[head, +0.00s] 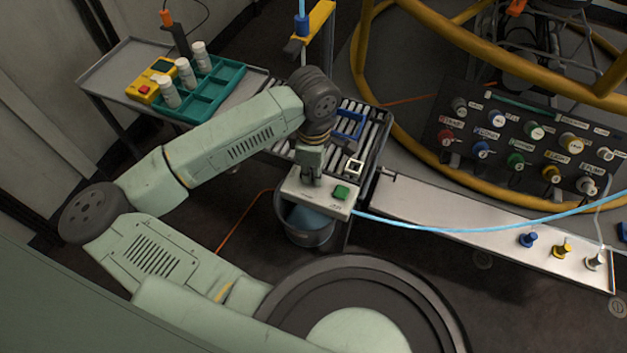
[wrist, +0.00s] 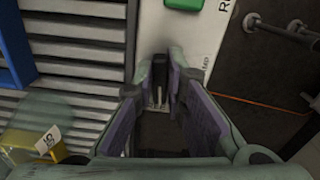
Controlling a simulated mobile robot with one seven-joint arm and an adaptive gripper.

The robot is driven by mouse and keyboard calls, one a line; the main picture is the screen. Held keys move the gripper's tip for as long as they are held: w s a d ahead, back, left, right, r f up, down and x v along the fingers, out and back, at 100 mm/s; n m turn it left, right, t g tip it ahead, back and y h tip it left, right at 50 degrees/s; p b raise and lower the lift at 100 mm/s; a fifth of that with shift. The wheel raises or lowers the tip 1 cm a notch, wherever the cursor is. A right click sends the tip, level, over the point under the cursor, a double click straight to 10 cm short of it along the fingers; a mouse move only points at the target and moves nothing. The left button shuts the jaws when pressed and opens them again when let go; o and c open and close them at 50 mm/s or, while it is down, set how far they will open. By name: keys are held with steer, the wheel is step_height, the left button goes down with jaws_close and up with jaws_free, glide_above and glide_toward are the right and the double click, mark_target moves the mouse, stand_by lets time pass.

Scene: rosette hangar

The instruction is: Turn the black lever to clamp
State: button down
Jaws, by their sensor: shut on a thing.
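My gripper (head: 311,172) points down at a pale control box (head: 318,200) with a green button (head: 341,192). In the wrist view the two fingers (wrist: 164,85) are close together at the edge of the box's white panel (wrist: 206,35). They are shut on a narrow dark piece between them, which looks like the black lever (wrist: 157,75). Most of the lever is hidden by the fingers, so I cannot tell its angle. In the head view the gripper covers the lever. The green button also shows in the wrist view (wrist: 183,3).
A roller conveyor (head: 377,140) with a blue frame (head: 350,126) and a white square piece (head: 354,166) lies behind the box. A bucket (head: 306,225) stands below. A light blue hose (head: 440,229) runs right over a metal bench (head: 450,212). A knob panel (head: 515,150) stands at right.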

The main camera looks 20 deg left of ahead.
steer(key=n+b, duration=0.1)
steer(key=b, duration=0.2)
steer(key=n+b, duration=0.2)
steer(key=b, duration=0.2)
steer(key=shift+f, duration=0.35)
steer(key=n+b, duration=0.4)
steer(key=b, duration=0.2)
steer(key=n+b, duration=0.4)
steer(key=n, duration=0.1)
steer(key=shift+d+r+b, duration=0.1)
steer(key=shift+r+b, duration=0.05)
steer(key=shift+b, duration=0.2)
steer(key=shift+s+r+n+b, duration=0.1)
steer(key=shift+r+n+b, duration=0.1)
steer(key=shift+n+b, duration=1.6)
steer(key=shift+n+p, duration=0.3)
steer(key=shift+n, duration=0.2)
steer(key=c, duration=1.9)
jaws_free()
steer(key=shift+r, duration=0.1)
